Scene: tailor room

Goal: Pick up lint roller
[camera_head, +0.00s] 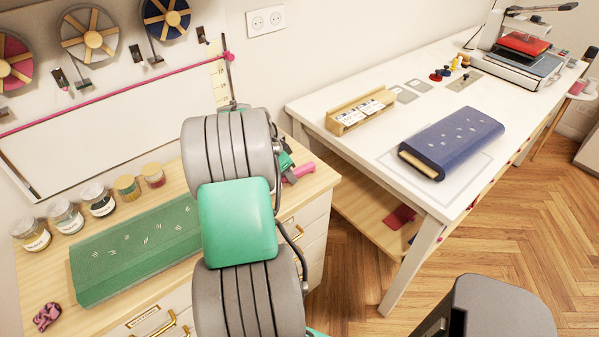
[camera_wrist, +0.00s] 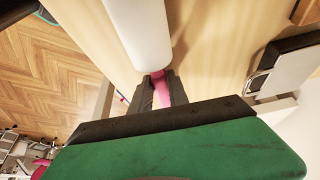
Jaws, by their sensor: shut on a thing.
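The lint roller has a white cylinder (camera_wrist: 138,34) and a pink handle. In the wrist view my gripper (camera_wrist: 160,88) is shut on the pink handle, just below the white cylinder. The roller is over the light wooden top, with a shadow to its right; I cannot tell whether it touches the top. In the head view my arm hides most of the gripper (camera_head: 287,160). A pink part of the roller (camera_head: 299,173) shows beside it at the right end of the wooden cabinet top (camera_head: 318,182). The white cylinder is hidden there.
A green fabric bolt (camera_head: 130,252) and several jars (camera_head: 66,216) stand on the cabinet top, left of my arm. A white table (camera_head: 330,108) to the right holds a blue fabric bolt (camera_head: 452,140), a wooden box (camera_head: 361,111) and a press (camera_head: 520,62). Floor shows between them.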

